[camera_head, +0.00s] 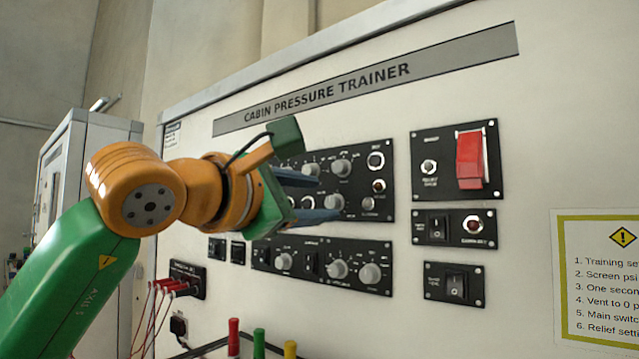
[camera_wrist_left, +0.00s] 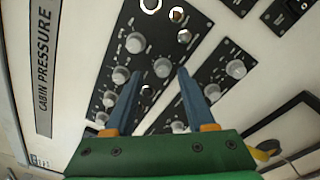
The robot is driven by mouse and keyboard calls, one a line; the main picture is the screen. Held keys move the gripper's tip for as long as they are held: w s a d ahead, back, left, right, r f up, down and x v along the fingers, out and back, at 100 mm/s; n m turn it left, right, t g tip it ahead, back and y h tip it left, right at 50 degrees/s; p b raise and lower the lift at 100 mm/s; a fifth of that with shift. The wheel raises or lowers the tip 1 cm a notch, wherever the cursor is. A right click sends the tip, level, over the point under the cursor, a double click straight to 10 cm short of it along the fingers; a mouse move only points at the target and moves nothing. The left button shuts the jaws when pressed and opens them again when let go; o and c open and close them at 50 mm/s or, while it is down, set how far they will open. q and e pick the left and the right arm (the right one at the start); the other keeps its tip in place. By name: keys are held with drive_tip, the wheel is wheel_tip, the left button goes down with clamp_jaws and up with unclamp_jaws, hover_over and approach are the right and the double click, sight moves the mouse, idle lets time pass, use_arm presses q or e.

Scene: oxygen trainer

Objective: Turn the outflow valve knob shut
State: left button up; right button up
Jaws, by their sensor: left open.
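The white trainer panel (camera_head: 440,85) carries several grey knobs on black plates. Their small labels are unreadable, so I cannot tell which is the outflow valve knob. My left gripper (camera_head: 328,199) is open in front of the upper black plate, its blue fingers reaching toward the lower right knob (camera_head: 335,202) there. In the left wrist view, this knob (camera_wrist_left: 162,68) shows between the two fingertips (camera_wrist_left: 161,72); contact cannot be told. Another knob (camera_head: 340,168) sits just above it in the head view. The gripper body hides the plate's left part. My right gripper is not in view.
A lower black plate (camera_head: 322,280) has more knobs. To the right are a red guarded switch (camera_head: 470,160) and rocker switches (camera_head: 456,287). Red leads (camera_head: 160,287) hang at lower left. Coloured posts (camera_head: 259,343) stand at the bottom. The panel's right part is clear of my arm.

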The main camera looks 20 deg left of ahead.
sight(330, 204)
use_arm(q)
drive_tip(key=x, duration=0.3)
drive_tip(key=shift+f, duration=0.35)
drive_tip(key=shift+s+a+r, duration=0.1)
drive_tip(key=shift+s+a, duration=0.05)
drive_tip(key=shift+s, duration=0.25)
clamp_jaws()
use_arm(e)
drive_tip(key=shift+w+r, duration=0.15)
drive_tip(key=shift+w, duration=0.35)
use_arm(q)
drive_tip(key=n+b, duration=0.1)
drive_tip(key=n, duration=0.5)
drive_tip(key=n+g, duration=0.1)
drive_tip(key=n, duration=0.5)
drive_tip(key=shift+r+n+b, duration=0.15)
drive_tip(key=shift+n+b, duration=0.15)
drive_tip(key=shift+n, duration=0.1)
drive_tip(key=n, duration=0.6)
drive_tip(key=shift+a+h+b, duration=0.1)
drive_tip(key=shift+h+b, duration=0.2)
drive_tip(key=shift+b, duration=0.05)
drive_tip(key=n+b, duration=0.1)
drive_tip(key=n, duration=0.5)
drive_tip(key=shift+n+h, duration=0.3)
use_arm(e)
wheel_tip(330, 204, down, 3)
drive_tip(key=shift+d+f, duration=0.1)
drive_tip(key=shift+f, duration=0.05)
